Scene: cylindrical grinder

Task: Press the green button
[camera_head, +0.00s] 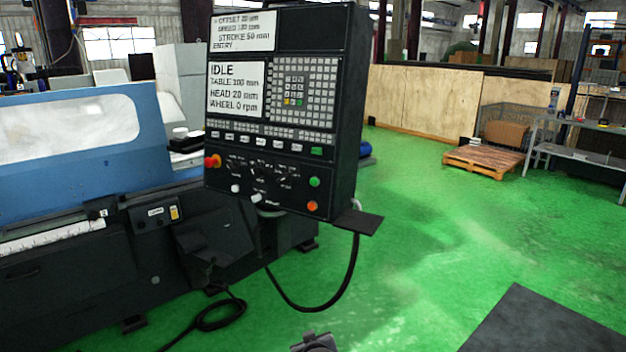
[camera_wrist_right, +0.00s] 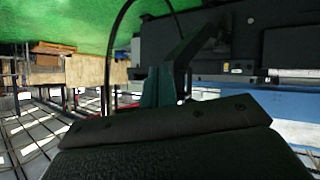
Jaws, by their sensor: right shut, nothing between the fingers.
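The green button (camera_head: 314,182) is a small round button on the lower right of the dark control panel (camera_head: 347,110) in the head view. An orange button (camera_head: 312,206) sits just below it. The right gripper (camera_head: 314,342) shows only as a small dark part at the bottom edge of the head view, well below the panel and apart from it. It is shut and empty. In the right wrist view a dark gripper body fills the foreground; the green button cannot be made out there. My left gripper is in neither view.
A red knob (camera_head: 212,161) and white knobs sit along the panel's lower part. A small dark shelf (camera_head: 359,222) juts out under its right corner. A black cable (camera_head: 352,275) hangs below. The grinder (camera_head: 80,270) stands left.

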